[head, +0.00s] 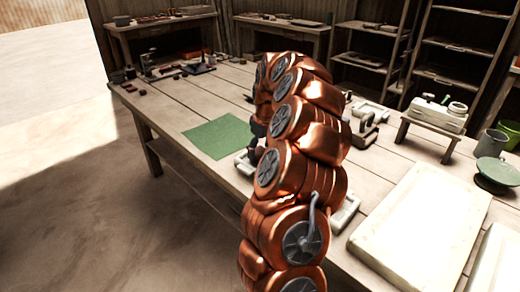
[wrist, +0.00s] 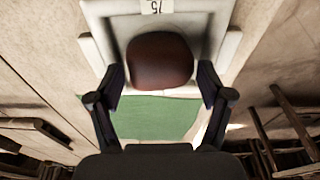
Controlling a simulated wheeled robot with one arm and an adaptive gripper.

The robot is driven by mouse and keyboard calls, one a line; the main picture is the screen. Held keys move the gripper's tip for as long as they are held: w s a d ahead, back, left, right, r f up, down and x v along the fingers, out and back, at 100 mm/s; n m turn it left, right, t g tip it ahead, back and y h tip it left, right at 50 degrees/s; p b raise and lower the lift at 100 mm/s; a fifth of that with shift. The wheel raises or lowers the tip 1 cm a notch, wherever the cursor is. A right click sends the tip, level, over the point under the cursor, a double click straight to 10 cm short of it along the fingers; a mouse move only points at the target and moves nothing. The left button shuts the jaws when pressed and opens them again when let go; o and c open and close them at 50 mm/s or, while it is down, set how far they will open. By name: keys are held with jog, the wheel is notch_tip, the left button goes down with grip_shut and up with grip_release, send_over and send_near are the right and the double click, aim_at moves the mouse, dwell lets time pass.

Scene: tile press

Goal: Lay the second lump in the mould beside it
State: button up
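In the wrist view a reddish-brown lump (wrist: 160,60) sits between the two dark fingers of my gripper (wrist: 161,82), one on each side and very close to it. I cannot tell whether the fingers press on it or stand just apart. Behind the lump is a pale, square-rimmed mould (wrist: 105,30) with a small numbered label (wrist: 156,7). The lump is over or in its hollow; I cannot tell if it rests on the floor. In the head view my copper arm hides the lump and most of my gripper. Pale mould edges (head: 345,214) show beside the arm.
A green mat (head: 222,136) lies on the plank table (head: 180,115), left of my arm; it also shows in the wrist view (wrist: 155,117). Large pale slabs (head: 425,225) lie at the right. A small raised stand (head: 430,125) and metal tools (head: 368,125) stand behind.

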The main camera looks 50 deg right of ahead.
jog(key=o, duration=0.3)
notch_tip(320, 180, up, 12)
jog(key=s, duration=0.1)
jog(key=shift+s, duration=0.4)
jog(key=shift+f, duration=0.1)
